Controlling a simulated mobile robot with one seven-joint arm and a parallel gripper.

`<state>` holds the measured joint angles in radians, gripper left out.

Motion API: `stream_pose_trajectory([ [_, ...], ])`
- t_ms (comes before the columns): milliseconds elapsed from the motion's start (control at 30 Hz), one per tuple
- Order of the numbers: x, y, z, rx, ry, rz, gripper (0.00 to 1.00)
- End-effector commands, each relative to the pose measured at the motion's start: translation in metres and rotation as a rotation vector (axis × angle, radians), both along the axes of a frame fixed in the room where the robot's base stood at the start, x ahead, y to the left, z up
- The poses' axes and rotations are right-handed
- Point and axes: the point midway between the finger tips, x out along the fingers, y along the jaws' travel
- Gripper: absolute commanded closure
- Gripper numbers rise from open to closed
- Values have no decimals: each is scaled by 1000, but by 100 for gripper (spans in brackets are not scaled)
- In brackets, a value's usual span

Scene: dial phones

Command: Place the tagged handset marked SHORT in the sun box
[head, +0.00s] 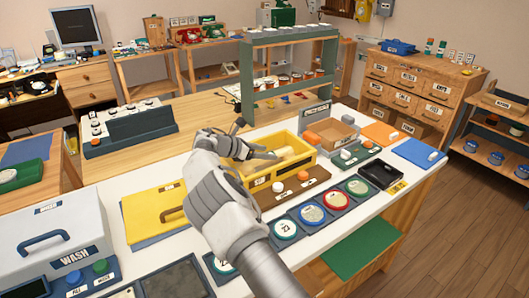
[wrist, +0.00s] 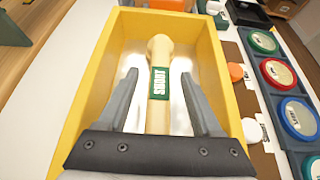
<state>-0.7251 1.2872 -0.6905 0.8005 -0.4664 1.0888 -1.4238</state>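The yellow open box (head: 304,164) stands on the white counter. Its small front label is hard to read. A cream handset (wrist: 158,116) with a green tag (wrist: 160,83) reading SHORT lies inside the box in the wrist view. The handset also shows as a pale shape in the box in the head view (head: 292,155). My gripper (wrist: 158,74) is over the box with its fingers spread, one on each side of the handset, with gaps between. The handset's near end is hidden by the gripper's body. In the head view my gripper (head: 258,141) reaches over the box's left part.
A yellow lid-like panel with a handle (head: 150,215) lies left of my arm. Round coloured dials (head: 312,214) line the front. A brown strip with knobs (head: 290,190) borders the box. A cardboard box (head: 330,131) and a green rack (head: 247,85) stand behind.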

Motion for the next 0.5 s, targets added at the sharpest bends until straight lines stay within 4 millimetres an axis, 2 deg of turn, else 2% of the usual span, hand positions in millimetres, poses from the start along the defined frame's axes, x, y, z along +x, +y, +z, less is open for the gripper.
stream_pose_trajectory([
  [267, 0, 0, 1, 0, -1, 0, 33],
  [433, -1, 3, 17, 2, -3, 1, 33],
  [500, -8, 14, 22, 3, -1, 2, 33],
])
